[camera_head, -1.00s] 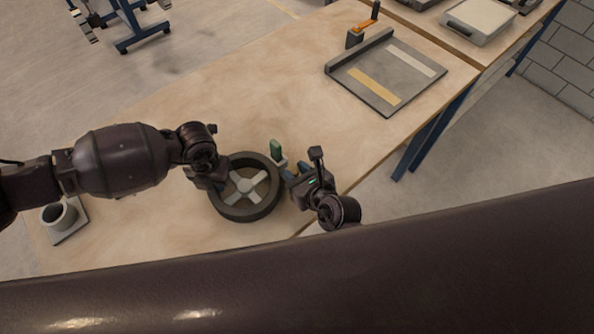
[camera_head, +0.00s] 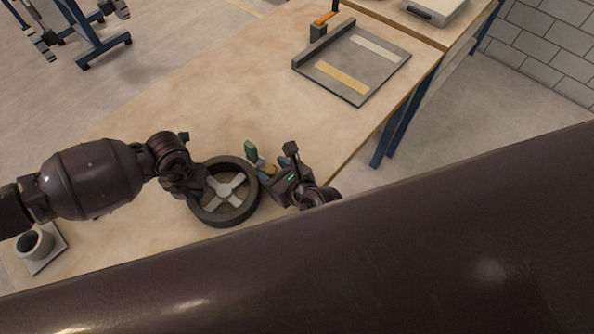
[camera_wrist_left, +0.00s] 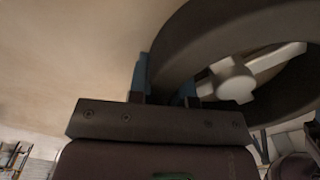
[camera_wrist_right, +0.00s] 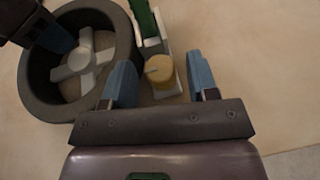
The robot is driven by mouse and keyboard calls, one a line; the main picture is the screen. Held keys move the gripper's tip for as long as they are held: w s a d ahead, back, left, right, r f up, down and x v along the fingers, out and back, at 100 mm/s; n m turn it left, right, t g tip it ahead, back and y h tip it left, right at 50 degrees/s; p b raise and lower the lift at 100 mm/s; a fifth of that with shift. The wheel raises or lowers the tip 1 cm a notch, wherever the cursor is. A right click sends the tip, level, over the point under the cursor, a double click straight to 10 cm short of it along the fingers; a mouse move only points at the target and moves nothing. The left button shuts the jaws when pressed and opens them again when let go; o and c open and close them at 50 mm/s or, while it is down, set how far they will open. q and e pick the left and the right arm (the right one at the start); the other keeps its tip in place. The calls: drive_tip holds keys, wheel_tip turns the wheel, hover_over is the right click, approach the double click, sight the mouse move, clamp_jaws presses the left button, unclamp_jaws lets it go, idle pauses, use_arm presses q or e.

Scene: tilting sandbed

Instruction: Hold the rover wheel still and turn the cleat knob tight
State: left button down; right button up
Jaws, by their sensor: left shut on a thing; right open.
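The rover wheel (camera_head: 250,207), a dark ring with pale cross spokes, lies flat on the table; it also shows in the left wrist view (camera_wrist_left: 205,40) and the right wrist view (camera_wrist_right: 42,100). My left gripper (camera_head: 200,185) is shut on the wheel's rim at its left side; its blue fingers (camera_wrist_left: 165,85) straddle the rim. The cleat knob (camera_wrist_right: 161,76), a yellowish round knob with a pale pointer line, sits on a light base beside the wheel. My right gripper (camera_wrist_right: 160,85) is open, its blue fingers on either side of the knob with visible gaps.
A green upright piece (camera_wrist_right: 143,18) stands on the light base behind the knob. A grey tray (camera_head: 375,85) with two strips lies further back on the table. A grey cup (camera_head: 36,244) on a plate stands at the left. The table between is clear.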

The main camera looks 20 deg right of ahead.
drive_tip(key=shift+n+y, duration=0.4)
drive_tip(key=shift+n, duration=0.1)
drive_tip(key=shift+n+g+y, duration=0.9)
drive_tip(key=shift+n, duration=0.1)
drive_tip(key=shift+w+d+n+g+y, duration=0.15)
drive_tip(key=shift+d+n+g+y, duration=0.15)
drive_tip(key=shift+n+g+y, duration=0.35)
drive_tip(key=v, duration=1.2)
drive_tip(key=shift+d, duration=0.15)
drive_tip(key=shift+w+f+n, duration=0.15)
drive_tip(key=shift+n, duration=0.1)
